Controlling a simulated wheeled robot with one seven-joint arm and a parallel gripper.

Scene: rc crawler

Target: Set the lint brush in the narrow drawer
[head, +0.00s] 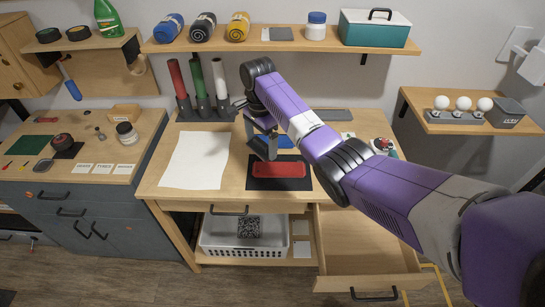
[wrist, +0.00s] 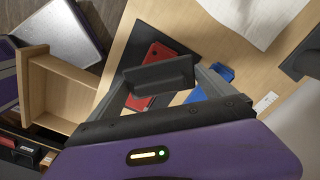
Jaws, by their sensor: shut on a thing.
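My gripper (head: 259,130) hangs over the workbench, close above the black mat. In the wrist view its two fingers (wrist: 162,88) are shut on a dark grey, wide block with a raised lip, which I take as the lint brush (wrist: 160,73). The brush also shows in the head view (head: 265,148), tilted and clear of the bench as far as I can tell. The narrow drawer (head: 365,247), at the bench's right, is pulled out and looks empty. It also shows in the wrist view (wrist: 60,92), left of my gripper.
A red tray (head: 279,168) lies on the black mat, with a blue item (head: 285,142) behind it. White paper (head: 197,160) lies at left. Colored rolls (head: 197,80) stand behind. A shut wide drawer (head: 228,209) is beside the narrow one, above a white basket (head: 245,250).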

